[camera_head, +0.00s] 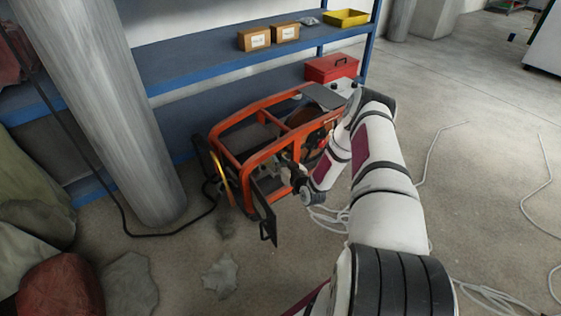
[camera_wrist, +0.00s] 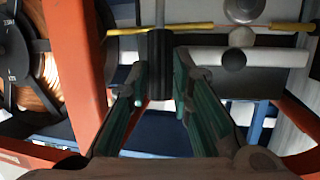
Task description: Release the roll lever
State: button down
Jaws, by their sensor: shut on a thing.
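The orange-framed machine (camera_head: 270,140) stands on the floor in front of the blue shelf. My gripper (camera_head: 297,188) reaches its front right side from the right, where the arm hides part of it. In the wrist view, my gripper's green fingers (camera_wrist: 163,72) are closed around a dark upright cylinder, which looks like the grip of the roll lever (camera_wrist: 158,48). The lever stands across a yellow rod or wire (camera_wrist: 200,27). The lever itself is too small to make out in the head view.
A copper-coloured spool (camera_wrist: 42,75) and orange frame bars (camera_wrist: 75,75) lie left of my fingers. A grey round knob (camera_wrist: 234,60) is to the right. A dark door panel (camera_head: 266,212) hangs open at the front. A grey column (camera_head: 115,110) stands left; open floor lies right.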

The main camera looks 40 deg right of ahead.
jog(key=s+f+m+t+h, duration=0.1)
jog(key=s+f+t, duration=0.3)
jog(key=t, duration=0.3)
jog(key=shift+s+f, duration=0.15)
jog(key=shift+s, duration=0.6)
jog(key=c, duration=1.4)
grip_release()
jog(key=shift+d+m, duration=0.1)
jog(key=shift+m, duration=0.2)
jog(key=shift+c, duration=0.2)
jog(key=shift+s+f, duration=0.1)
jog(key=s+a+f, duration=0.1)
jog(key=s+a, duration=0.1)
jog(key=s, duration=1.2)
jog(key=shift+s+a, duration=0.15)
jog(key=shift+a, duration=0.1)
